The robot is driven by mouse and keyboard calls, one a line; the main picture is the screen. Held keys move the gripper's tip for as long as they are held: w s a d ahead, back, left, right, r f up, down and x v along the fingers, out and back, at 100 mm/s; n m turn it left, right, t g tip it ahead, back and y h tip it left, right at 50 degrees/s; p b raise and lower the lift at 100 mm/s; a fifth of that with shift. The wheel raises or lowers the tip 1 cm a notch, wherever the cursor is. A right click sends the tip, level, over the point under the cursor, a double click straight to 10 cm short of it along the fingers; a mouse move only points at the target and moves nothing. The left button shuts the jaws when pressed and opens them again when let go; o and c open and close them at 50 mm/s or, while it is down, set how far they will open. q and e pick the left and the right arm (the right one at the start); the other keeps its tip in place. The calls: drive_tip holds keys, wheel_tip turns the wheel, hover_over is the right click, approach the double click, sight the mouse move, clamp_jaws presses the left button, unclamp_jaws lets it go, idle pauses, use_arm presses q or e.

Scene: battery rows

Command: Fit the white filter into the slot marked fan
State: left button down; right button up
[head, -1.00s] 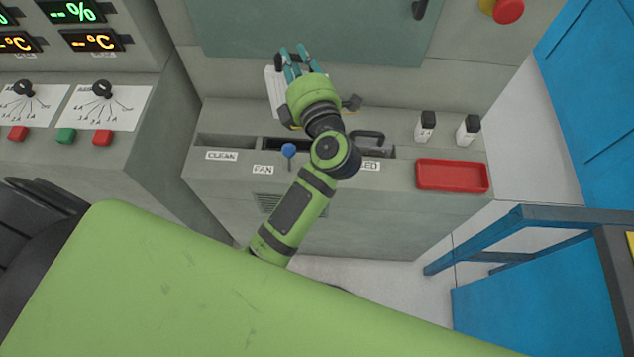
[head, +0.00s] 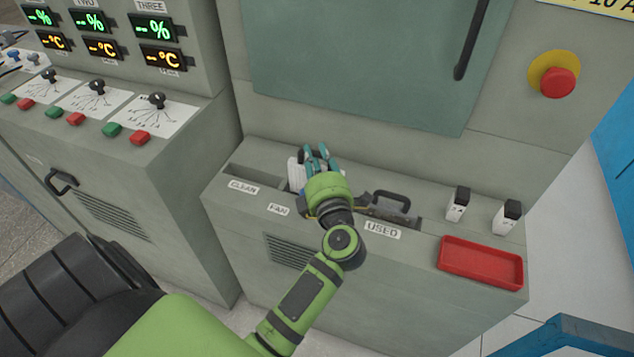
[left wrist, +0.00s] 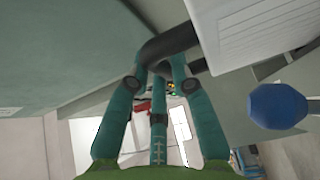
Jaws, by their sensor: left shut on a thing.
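My left gripper (head: 320,156) is over the top of the grey cabinet, its teal fingers shut on the dark handle (left wrist: 170,42) of the white filter. The filter (head: 295,176) shows as a small white part left of the gripper, just above the slot marked FAN (head: 279,209). In the left wrist view the ribbed white filter (left wrist: 255,30) fills the upper right. My gripper and wrist hide most of the slot, so I cannot tell whether the filter's lower edge is inside it. My right gripper is not in view.
The CLEAN slot (head: 252,176) is open at the left. A black handle (head: 390,198) stands at the USED slot. A blue knob (left wrist: 277,106) is near the filter. Two black-and-white switches (head: 458,203) and a red tray (head: 480,262) are at the right.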

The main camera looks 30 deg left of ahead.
sight(298, 179)
use_arm(q)
wheel_tip(298, 179, down, 6)
drive_tip(key=shift+b, duration=0.65)
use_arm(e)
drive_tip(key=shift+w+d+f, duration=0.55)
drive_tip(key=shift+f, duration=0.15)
use_arm(q)
drive_tip(key=shift+f, duration=0.2)
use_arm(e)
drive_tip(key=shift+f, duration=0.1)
use_arm(q)
drive_tip(key=c, duration=1.1)
unclamp_jaws()
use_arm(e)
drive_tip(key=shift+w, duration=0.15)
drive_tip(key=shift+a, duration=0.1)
